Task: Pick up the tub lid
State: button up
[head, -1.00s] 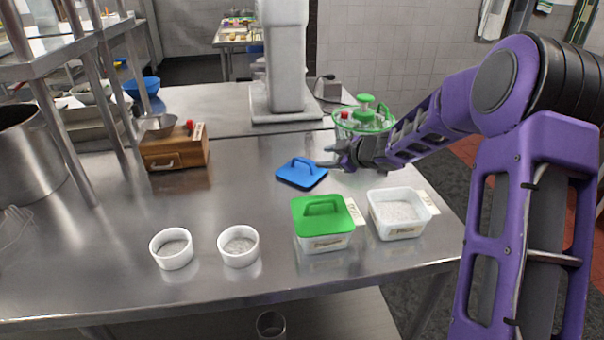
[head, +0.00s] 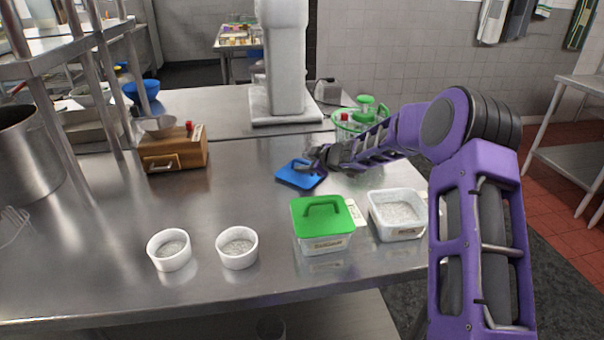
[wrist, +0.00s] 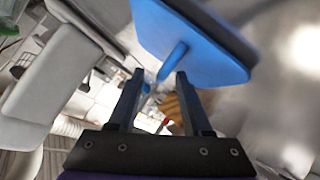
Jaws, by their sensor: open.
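A blue tub lid (head: 290,178) with a raised handle lies flat on the steel table, apart from any tub. It also shows large in the wrist view (wrist: 205,35), its handle (wrist: 172,62) at the fingertips. My gripper (head: 313,162) is at the lid's right side, close to the handle, and partly covers it. In the wrist view my gripper (wrist: 158,75) is open with two dark fingers and nothing held. I cannot tell whether the handle is between the fingers or just beyond them. A green lid (head: 309,217) sits on a closed tub (head: 326,244) nearer the front.
An open tub of white contents (head: 396,228) stands right of the green-lidded tub. Two white ramekins (head: 170,260) are at the front left. A wooden box (head: 176,158) is at the left, a green-topped container (head: 362,115) behind my arm. The table left of the blue lid is clear.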

grip_shut()
jog(key=shift+r, duration=0.1)
dwell(0.3)
